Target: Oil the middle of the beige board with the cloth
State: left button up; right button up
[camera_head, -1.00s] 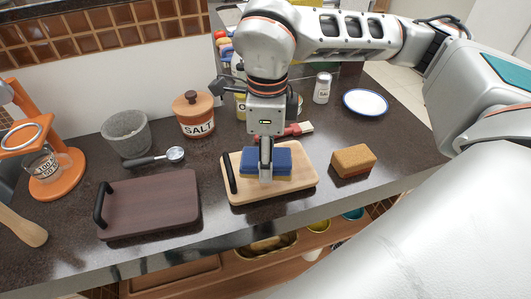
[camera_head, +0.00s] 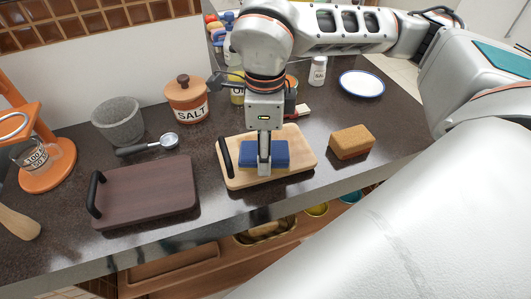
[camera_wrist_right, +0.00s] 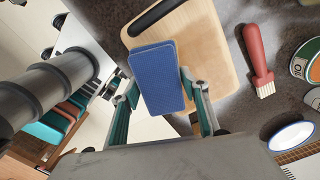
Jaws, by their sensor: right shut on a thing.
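The beige board (camera_head: 299,163) with a black handle lies on the dark counter. The blue cloth (camera_head: 281,155), a flat thick pad, is over the middle of it; I cannot tell whether it presses on the wood. My right gripper (camera_head: 264,173) points down and is shut on the cloth. In the right wrist view the blue cloth (camera_wrist_right: 158,82) lies between the two fingers (camera_wrist_right: 162,105), over the beige board (camera_wrist_right: 205,50). My left gripper is not in view.
A dark brown board (camera_head: 147,186) lies to the left and an orange-brown sponge (camera_head: 351,141) to the right. A red-handled brush (camera_wrist_right: 256,55), salt pot (camera_head: 188,103), grey mortar (camera_head: 118,121) and white plate (camera_head: 362,83) stand behind. The counter's front edge is close.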

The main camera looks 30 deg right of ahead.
jog(key=shift+r, duration=0.55)
jog(key=shift+w+r+p, duration=0.15)
jog(key=shift+r+p, duration=0.15)
jog(key=shift+p, duration=0.1)
jog(key=shift+r+p, duration=1.05)
jog(key=shift+r, duration=0.9)
jog(key=shift+w+a, duration=0.1)
jog(key=shift+a, duration=0.05)
